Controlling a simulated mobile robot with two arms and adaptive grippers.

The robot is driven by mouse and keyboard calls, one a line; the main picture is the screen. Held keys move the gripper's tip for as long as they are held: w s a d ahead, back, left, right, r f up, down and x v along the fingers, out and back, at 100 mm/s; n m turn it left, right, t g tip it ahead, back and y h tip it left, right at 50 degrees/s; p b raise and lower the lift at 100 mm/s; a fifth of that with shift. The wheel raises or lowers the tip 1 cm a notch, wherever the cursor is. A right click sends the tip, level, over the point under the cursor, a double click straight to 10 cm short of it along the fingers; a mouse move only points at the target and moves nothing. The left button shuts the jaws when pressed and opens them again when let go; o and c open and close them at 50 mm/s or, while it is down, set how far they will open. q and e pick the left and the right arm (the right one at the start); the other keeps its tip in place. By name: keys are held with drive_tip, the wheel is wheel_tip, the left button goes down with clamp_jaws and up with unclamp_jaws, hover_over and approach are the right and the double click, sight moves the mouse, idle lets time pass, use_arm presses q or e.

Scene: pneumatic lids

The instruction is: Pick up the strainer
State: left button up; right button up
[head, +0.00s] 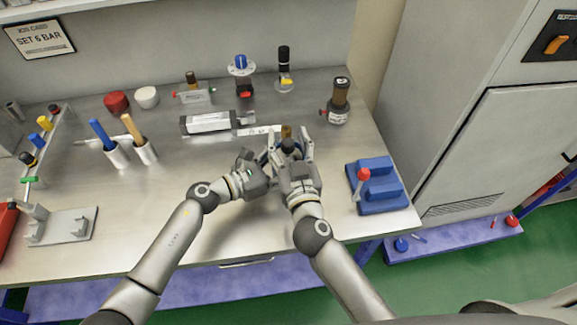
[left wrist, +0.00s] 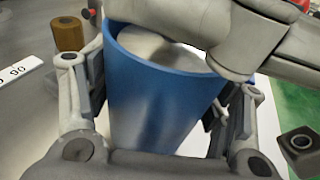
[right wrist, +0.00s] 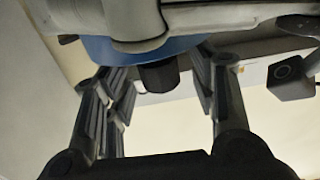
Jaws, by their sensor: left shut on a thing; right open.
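A small brown cylinder (head: 287,131), which looks like the strainer, stands on the bench just beyond my grippers. It also shows at the upper left of the left wrist view (left wrist: 68,33). My left gripper (head: 269,158) is shut on a blue cup (left wrist: 155,95), with one finger on each side of it. The cup also shows at the top of the right wrist view (right wrist: 110,50). My right gripper (head: 291,146) is open, close beside the cup. A dark round part (right wrist: 158,76) shows between its fingers; I cannot tell whether they touch it.
A labelled white strip (head: 260,130) lies near the brown cylinder. A regulator with a brown bowl (head: 338,102) stands behind right, and a blue fixture with a red knob (head: 378,192) at right.

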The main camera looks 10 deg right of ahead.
use_arm(q)
drive_tip(key=shift+w, duration=0.1)
use_arm(e)
drive_tip(key=shift+w, duration=0.25)
use_arm(q)
drive_tip(key=shift+r, duration=0.1)
use_arm(e)
drive_tip(key=shift+s, duration=0.15)
drive_tip(key=c, duration=0.4)
clamp_jaws()
wheel_tip(320, 180, up, 18)
use_arm(q)
drive_tip(key=o, duration=1)
drive_tip(key=shift+o, duration=0.2)
